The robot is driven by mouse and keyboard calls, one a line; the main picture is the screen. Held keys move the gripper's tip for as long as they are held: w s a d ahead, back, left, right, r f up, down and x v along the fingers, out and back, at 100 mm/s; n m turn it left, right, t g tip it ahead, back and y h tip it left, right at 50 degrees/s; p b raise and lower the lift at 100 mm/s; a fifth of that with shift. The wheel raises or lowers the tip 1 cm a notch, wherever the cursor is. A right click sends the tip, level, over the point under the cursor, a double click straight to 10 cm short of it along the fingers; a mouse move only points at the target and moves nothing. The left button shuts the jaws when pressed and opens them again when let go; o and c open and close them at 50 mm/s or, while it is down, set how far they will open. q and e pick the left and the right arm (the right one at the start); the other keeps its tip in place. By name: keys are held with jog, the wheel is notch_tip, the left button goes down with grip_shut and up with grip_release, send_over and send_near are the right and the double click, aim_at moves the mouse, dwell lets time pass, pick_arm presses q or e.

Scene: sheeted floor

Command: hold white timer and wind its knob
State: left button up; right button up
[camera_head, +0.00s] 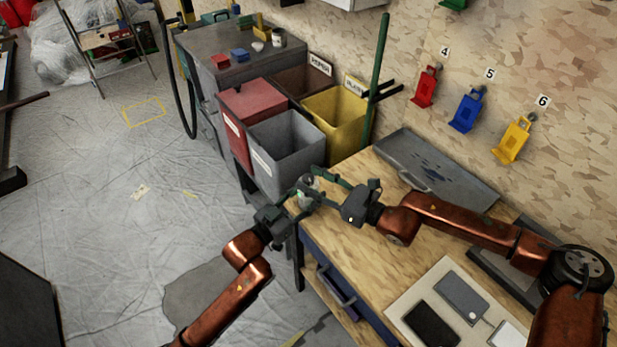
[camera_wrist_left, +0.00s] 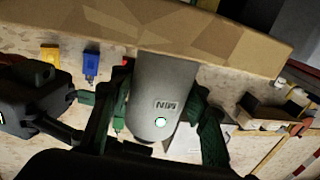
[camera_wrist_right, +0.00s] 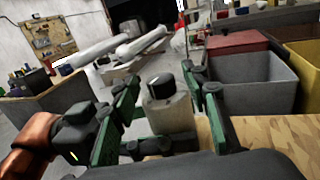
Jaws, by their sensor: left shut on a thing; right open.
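The white timer (camera_head: 306,188) is held up past the workbench's left corner, small in the head view. In the left wrist view the timer (camera_wrist_left: 165,75) is a pale cylinder marked MIN with a glowing green dot. My left gripper (camera_head: 301,199) is shut on the timer, a finger on each side. In the right wrist view the timer (camera_wrist_right: 168,112) carries a dark knob (camera_wrist_right: 163,86) on top. My right gripper (camera_head: 319,184) is open, its green fingers on either side of the knob with visible gaps. The knob is hidden in the left wrist view.
The wooden workbench (camera_head: 345,225) carries a grey tray (camera_head: 440,165) and a pale board (camera_head: 410,300) with flat dark pieces. A grey bin (camera_head: 285,150), red bin (camera_head: 250,100) and yellow bin (camera_head: 340,115) stand behind the grippers. Sheeted floor lies open at left.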

jog(key=v, duration=1)
jog(key=shift+d, duration=0.15)
